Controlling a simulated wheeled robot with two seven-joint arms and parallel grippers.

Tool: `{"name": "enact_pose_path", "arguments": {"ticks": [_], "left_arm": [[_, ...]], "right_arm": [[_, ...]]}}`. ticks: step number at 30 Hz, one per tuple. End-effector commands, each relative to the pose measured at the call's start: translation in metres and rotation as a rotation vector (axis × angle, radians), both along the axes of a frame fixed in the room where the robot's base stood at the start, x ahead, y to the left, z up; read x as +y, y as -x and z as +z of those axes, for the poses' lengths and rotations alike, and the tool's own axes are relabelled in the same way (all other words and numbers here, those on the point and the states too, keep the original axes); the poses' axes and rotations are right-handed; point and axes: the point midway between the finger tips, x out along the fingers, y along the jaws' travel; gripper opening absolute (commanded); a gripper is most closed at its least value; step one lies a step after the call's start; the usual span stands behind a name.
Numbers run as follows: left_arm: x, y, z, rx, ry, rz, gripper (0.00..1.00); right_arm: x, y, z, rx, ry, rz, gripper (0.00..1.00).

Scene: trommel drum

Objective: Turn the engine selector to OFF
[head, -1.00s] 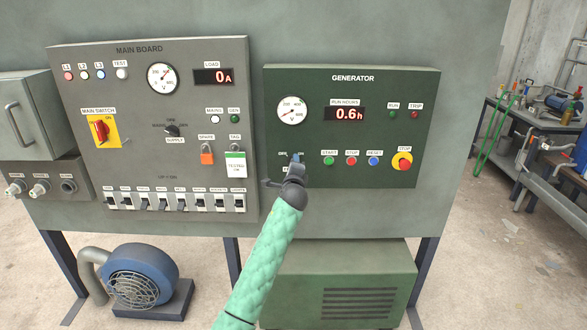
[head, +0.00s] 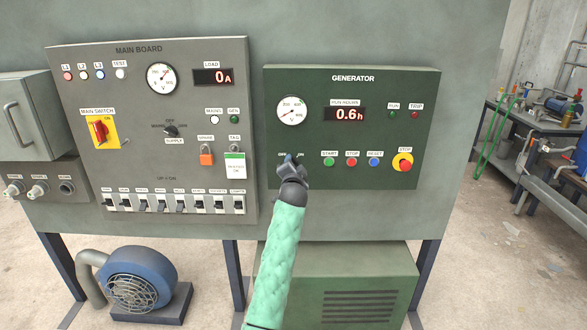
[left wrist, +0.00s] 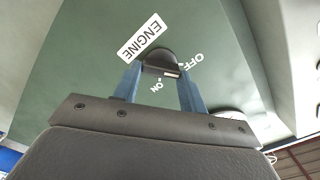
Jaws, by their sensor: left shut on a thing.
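The engine selector (left wrist: 158,57) is a dark knob on the green generator panel (head: 420,120). In the left wrist view it sits between the two blue fingers of my left gripper (left wrist: 160,85), which is shut on it. The ENGINE label (left wrist: 141,37), OFF label (left wrist: 197,61) and ON label (left wrist: 157,87) lie around the knob. A pale mark on the knob faces roughly between OFF and ON; its exact setting is unclear. My right gripper is not in view.
Right of the selector are the START button (head: 329,161), STOP button (head: 351,162), RESET button (head: 374,162) and a red emergency stop (head: 402,162). The main board (head: 140,90) with a red main switch (head: 101,130) is to the left. A blower (head: 138,277) stands below.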

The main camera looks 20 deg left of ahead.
Motion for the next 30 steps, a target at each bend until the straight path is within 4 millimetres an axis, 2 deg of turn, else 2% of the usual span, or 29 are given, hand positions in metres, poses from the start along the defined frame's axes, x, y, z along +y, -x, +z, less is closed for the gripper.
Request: {"name": "enact_pose_path", "arguments": {"ticks": [10, 27, 28, 30], "left_arm": [[0.0005, 0.0005, -0.0035, -0.035, 0.143, 0.002, 0.19], [0.0004, 0.0004, -0.0036, -0.042, 0.171, 0.001, 0.19], [0.0003, 0.0004, -0.0037, -0.042, 0.171, 0.001, 0.46], [0.0005, 0.0005, -0.0033, -0.043, 0.17, 0.001, 0.59]], "right_arm": [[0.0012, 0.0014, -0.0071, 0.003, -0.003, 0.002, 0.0], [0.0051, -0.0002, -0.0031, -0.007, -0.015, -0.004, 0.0], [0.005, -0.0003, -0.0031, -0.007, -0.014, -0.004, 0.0], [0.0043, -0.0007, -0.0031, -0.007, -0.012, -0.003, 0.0]]}}
